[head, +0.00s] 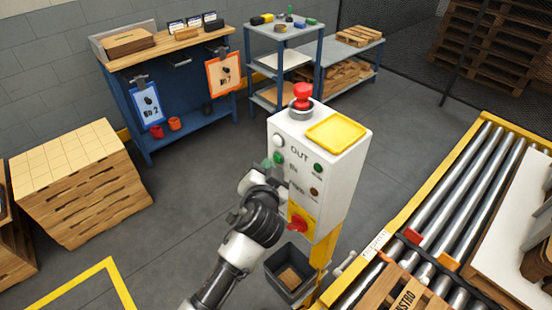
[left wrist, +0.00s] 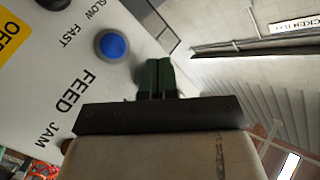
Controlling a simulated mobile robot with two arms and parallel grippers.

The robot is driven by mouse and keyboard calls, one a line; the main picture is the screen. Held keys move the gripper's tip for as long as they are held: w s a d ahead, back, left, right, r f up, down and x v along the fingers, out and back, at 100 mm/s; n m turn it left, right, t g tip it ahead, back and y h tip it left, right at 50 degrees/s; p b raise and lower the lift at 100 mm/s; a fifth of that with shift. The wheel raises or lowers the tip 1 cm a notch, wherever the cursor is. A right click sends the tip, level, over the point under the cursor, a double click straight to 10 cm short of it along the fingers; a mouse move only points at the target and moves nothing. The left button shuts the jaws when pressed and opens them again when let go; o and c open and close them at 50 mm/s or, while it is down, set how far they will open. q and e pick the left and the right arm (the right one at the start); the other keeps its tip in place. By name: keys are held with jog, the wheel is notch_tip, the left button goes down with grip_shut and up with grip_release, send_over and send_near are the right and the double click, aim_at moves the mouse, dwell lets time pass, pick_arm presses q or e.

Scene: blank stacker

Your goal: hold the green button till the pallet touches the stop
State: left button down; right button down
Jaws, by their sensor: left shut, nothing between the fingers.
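The white control box (head: 340,190) stands on a yellow post. A green button (head: 278,158) shows on the left of its face, below a white one. My left gripper (head: 270,168) is shut and empty, its tips close to this button. I cannot tell whether they touch it. In the left wrist view the dark fingers (left wrist: 157,78) are in front of the panel, right of a blue button (left wrist: 112,45); no green button shows clearly there. The wooden pallet (head: 405,292) lies on the rollers near a dark bar with red and orange blocks (head: 430,249), perhaps the stop; contact is unclear. My right gripper is out of view.
A red mushroom button (head: 302,92) tops the box, and a red rotary switch (head: 298,222) sits low on its face. A dark bin (head: 287,277) is on the floor beneath. The yellow-railed conveyor (head: 440,172) is at right.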

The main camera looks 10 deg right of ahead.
pick_arm(q)
jog(key=shift+w+d, duration=0.25)
jog(key=shift+d, duration=0.05)
dwell(0.5)
jog(key=shift+s+a, duration=0.1)
dwell(4.0)
jog(key=shift+s+a, duration=0.45)
jog(key=shift+a, duration=0.1)
jog(key=shift+s+a+p, duration=0.6)
jog(key=shift+s+a, duration=0.15)
jog(key=shift+a, duration=0.3)
jog(key=shift+s+a+p, duration=0.6)
jog(key=shift+s+a, duration=0.1)
jog(key=shift+a, duration=0.3)
